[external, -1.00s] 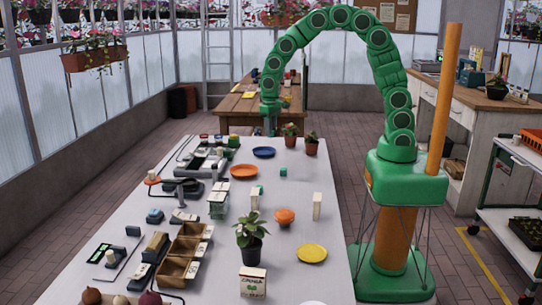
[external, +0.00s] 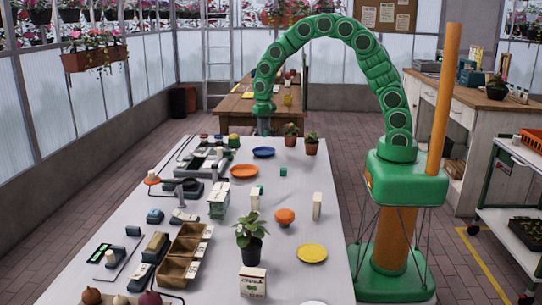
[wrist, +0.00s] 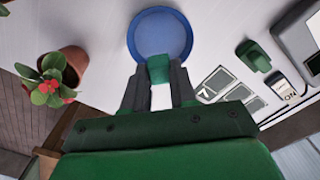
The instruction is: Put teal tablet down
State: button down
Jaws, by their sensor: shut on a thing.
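My gripper (wrist: 158,85) is shut on a small teal-green block, the teal tablet (wrist: 158,67), in the wrist view. The tablet shows between the fingertips and overlaps the near edge of a blue plate (wrist: 160,32) in that picture. I cannot tell whether it touches the plate. In the external view my gripper (external: 263,127) hangs at the far end of the white table, just behind the blue plate (external: 263,152). The tablet in the fingers is too small to make out there.
A potted plant with red flowers (wrist: 50,78) stands left in the wrist view. Cards (wrist: 215,82) and a green object (wrist: 252,55) lie on the right. An orange plate (external: 244,171) and a small teal cube (external: 283,172) are nearer in the external view.

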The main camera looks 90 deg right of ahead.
send_over(264, 153)
jog(key=shift+a+f, duration=0.15)
jog(key=shift+f, duration=1.75)
jog(key=shift+a+f, duration=0.1)
jog(key=shift+f, duration=1.8)
jog(key=c, duration=0.8)
grip_release()
jog(key=shift+r, duration=0.1)
notch_tip(264, 153, up, 6)
jog(key=shift+f, duration=0.1)
jog(key=shift+r, duration=0.5)
